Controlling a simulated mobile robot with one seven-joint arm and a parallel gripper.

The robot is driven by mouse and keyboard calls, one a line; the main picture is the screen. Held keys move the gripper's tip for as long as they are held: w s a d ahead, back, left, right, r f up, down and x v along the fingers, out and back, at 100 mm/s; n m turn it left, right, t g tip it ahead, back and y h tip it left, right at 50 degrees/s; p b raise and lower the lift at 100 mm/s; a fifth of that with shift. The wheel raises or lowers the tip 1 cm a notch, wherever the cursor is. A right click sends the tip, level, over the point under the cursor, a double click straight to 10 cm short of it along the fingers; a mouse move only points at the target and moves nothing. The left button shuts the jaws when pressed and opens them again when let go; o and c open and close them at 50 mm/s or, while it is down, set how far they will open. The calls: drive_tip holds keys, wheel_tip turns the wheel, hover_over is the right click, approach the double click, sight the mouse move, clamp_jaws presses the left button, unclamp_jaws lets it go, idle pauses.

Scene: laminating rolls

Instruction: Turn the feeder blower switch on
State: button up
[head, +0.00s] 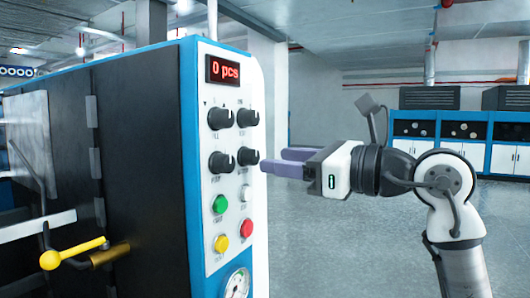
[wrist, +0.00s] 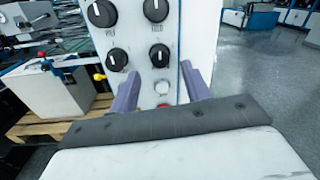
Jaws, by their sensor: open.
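A control panel (head: 205,275) carries several black rotary knobs with white marks, in two rows. The lower right knob (head: 247,156) is nearest my gripper (head: 274,161), which is open and empty, its purple fingers pointing at the panel's right side. In the wrist view that lower right knob (wrist: 159,56) shows just above the gap between my fingers (wrist: 160,88), and a white button (wrist: 161,87) shows between them. The other knobs are upper left (head: 220,117), upper right (head: 247,117) and lower left (head: 220,161). Their labels are too small to read, so I cannot tell which is the feeder blower switch.
Below the knobs are a green button (head: 219,204), a yellow button (head: 221,243), a red button (head: 246,228) and a gauge (head: 237,284). A red display (head: 223,70) reads "0 pcs". A yellow-ended lever (head: 75,253) juts out at left. Open floor (head: 330,220) lies right.

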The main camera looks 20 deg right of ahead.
sight(256, 158)
drive_tip(key=shift+p+x, duration=0.3)
drive_tip(key=shift+x, duration=1.8)
drive_tip(key=shift+c, duration=0.3)
drive_tip(key=c, duration=0.9)
drive_tip(key=shift+c, duration=0.2)
